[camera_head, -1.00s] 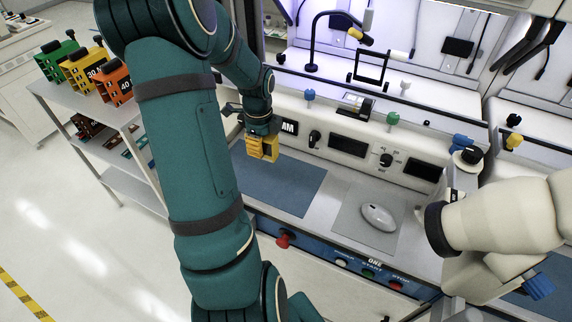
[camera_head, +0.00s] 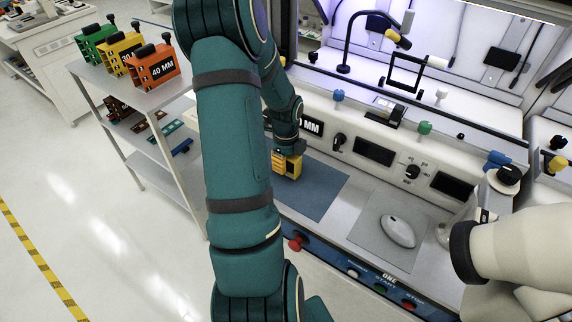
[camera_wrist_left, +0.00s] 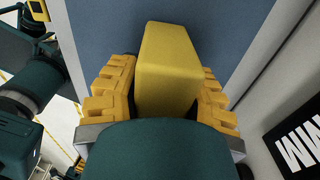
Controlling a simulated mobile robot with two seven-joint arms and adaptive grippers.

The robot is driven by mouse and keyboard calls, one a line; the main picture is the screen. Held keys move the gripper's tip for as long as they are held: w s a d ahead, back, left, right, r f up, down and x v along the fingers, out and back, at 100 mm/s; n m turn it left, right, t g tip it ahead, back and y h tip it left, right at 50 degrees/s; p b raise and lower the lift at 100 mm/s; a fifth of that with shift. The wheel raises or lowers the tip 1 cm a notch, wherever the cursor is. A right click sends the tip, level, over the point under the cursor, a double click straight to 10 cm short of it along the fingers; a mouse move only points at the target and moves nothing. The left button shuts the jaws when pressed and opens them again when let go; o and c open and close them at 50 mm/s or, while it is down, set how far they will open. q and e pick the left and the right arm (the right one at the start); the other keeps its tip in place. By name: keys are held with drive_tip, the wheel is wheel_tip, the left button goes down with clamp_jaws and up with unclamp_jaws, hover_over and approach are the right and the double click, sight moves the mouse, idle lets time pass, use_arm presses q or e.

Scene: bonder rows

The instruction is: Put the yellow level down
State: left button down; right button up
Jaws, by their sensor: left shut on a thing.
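My left gripper (camera_head: 287,165) reaches down over the left part of the blue mat (camera_head: 326,192) on the bench. In the left wrist view its orange-yellow fingers (camera_wrist_left: 163,85) are shut on the yellow level (camera_wrist_left: 168,55), a plain yellow block that stands out beyond the fingers. The blue mat (camera_wrist_left: 215,22) lies behind the level in that view. I cannot tell whether the level touches the mat. In the head view the level is mostly hidden by the fingers and arm. My right gripper is not in view.
A grey mouse (camera_head: 397,231) lies on a grey pad right of the blue mat. The bench panel (camera_head: 373,151) with knobs and displays rises behind. A white arm (camera_head: 515,240) stands at right. A shelf (camera_head: 150,98) at left holds green, yellow and orange blocks.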

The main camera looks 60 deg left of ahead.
use_arm(q)
drive_tip(key=shift+f, duration=0.25)
drive_tip(key=shift+f, duration=0.2)
drive_tip(key=c, duration=0.7)
unclamp_jaws()
drive_tip(key=shift+r, duration=0.15)
wheel_tip(320, 180, up, 12)
drive_tip(key=p, duration=0.2)
drive_tip(key=shift+p, duration=0.35)
drive_tip(key=shift+r, duration=0.1)
